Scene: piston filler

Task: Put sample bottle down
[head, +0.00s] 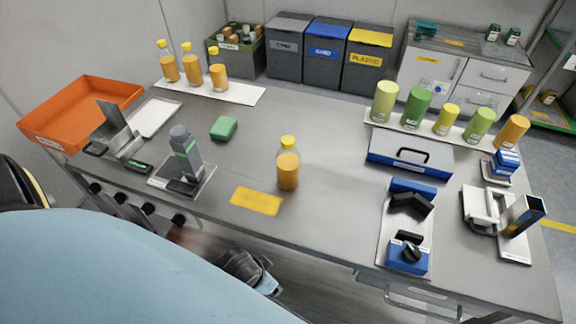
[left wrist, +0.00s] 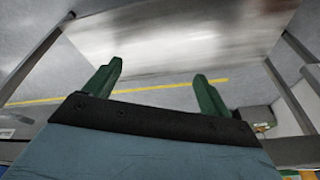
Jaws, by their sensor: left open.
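A sample bottle (head: 288,170) with amber contents and a yellow cap stands upright in the middle of the table. Its base is just right of and behind a yellow label mat (head: 256,201), on bare table as far as I can tell. Three similar bottles (head: 192,68) stand at the back left on a white mat (head: 235,92). My left gripper (left wrist: 158,75) shows in the left wrist view, its two green fingers apart and nothing between them. A blurred metal surface and the floor lie beyond it. Its fingers are not clear in the head view. My right gripper is not seen.
A green block (head: 224,128) and a grey stand device (head: 185,160) are left of the bottle. An orange tray (head: 80,108) is at far left. A blue-grey case (head: 410,155) and a clamp fixture (head: 408,225) are at right.

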